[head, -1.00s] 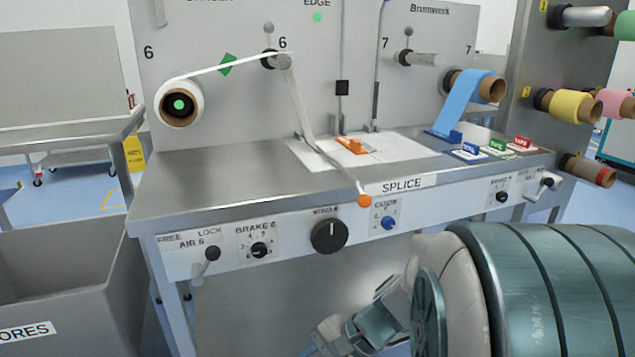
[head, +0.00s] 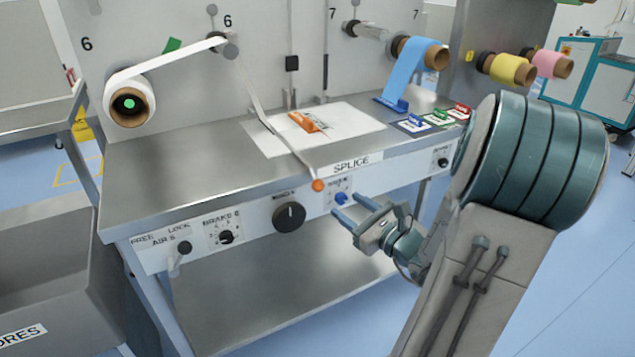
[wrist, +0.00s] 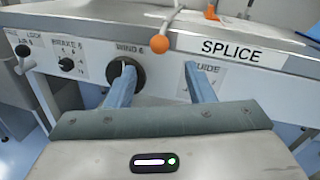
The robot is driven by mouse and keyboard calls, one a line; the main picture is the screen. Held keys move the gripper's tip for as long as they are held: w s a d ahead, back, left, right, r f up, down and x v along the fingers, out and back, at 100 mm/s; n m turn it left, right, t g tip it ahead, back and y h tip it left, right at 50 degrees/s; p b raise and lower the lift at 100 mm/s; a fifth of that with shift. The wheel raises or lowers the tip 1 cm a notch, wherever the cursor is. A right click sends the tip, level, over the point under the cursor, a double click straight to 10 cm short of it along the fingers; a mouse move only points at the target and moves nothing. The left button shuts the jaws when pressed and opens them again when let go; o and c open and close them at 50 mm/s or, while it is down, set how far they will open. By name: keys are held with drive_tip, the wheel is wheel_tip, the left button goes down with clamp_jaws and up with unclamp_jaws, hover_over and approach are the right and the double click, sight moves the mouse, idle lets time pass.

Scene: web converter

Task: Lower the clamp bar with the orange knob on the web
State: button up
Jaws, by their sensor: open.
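The orange knob (head: 318,185) sits on the near end of the slim clamp bar (head: 292,152), at the table's front edge beside the SPLICE label. The bar slants back over the white splice pad toward the white web (head: 250,92), which comes down from a roller. Whether the bar touches the web or pad is unclear. My gripper (head: 346,204) is open and empty, in front of the control panel, just below and right of the knob.
An orange tool (head: 308,121) lies on the splice pad (head: 350,125). A grey bin (head: 50,270) stands at left.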

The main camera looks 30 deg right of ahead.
sight(322, 188)
drive_tip(key=b+x, duration=0.1)
drive_tip(key=x, duration=1)
drive_tip(key=shift+w+a, duration=0.2)
drive_tip(key=shift+w, duration=0.15)
drive_tip(key=shift+c, duration=0.3)
clamp_jaws()
